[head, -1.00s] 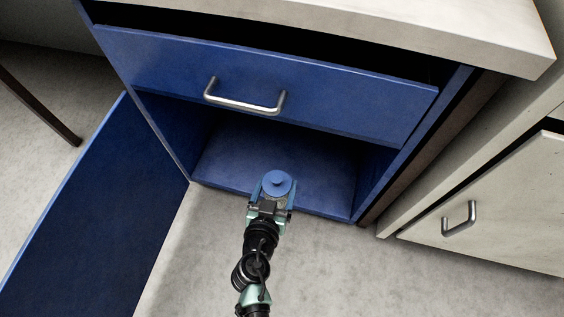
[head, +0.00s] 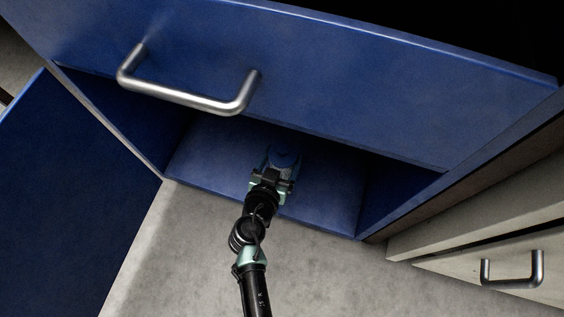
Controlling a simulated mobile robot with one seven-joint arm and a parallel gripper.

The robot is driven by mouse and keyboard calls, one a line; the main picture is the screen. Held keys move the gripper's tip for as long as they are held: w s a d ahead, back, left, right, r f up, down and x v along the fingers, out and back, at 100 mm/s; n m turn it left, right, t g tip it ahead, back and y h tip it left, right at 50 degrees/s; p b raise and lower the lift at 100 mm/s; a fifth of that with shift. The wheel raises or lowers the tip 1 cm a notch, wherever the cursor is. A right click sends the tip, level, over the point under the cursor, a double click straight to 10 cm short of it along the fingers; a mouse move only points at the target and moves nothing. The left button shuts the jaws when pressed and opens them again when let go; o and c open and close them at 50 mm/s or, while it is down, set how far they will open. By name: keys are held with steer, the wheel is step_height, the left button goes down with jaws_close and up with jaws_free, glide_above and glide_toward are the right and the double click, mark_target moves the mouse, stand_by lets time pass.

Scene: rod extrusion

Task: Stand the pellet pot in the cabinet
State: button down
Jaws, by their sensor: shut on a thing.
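The pellet pot (head: 284,157) is blue with a round knobbed lid, seen from above in the head view. My gripper (head: 279,168) is shut on it, with a finger on either side. The pot is inside the opening of the blue cabinet (head: 330,190), just past the front edge of its floor and below the drawer. I cannot tell whether the pot touches the cabinet floor. The pot's lower part is hidden by my gripper.
The cabinet door (head: 70,190) stands open at the left. A blue drawer front (head: 330,70) with a metal handle (head: 190,95) overhangs the opening. A pale cabinet (head: 500,240) with its own handle stands at the right. The cabinet floor beside the pot is clear.

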steer(key=shift+f+b, duration=1.55)
steer(key=shift+f, duration=1)
steer(key=shift+f, duration=0.1)
steer(key=shift+f, duration=0.1)
jaws_free()
steer(key=shift+s+r, duration=0.1)
steer(key=shift+r, duration=0.15)
steer(key=p+v, duration=0.4)
steer(key=v, duration=0.7)
steer(key=shift+s+a, duration=0.15)
steer(key=shift+s, duration=0.25)
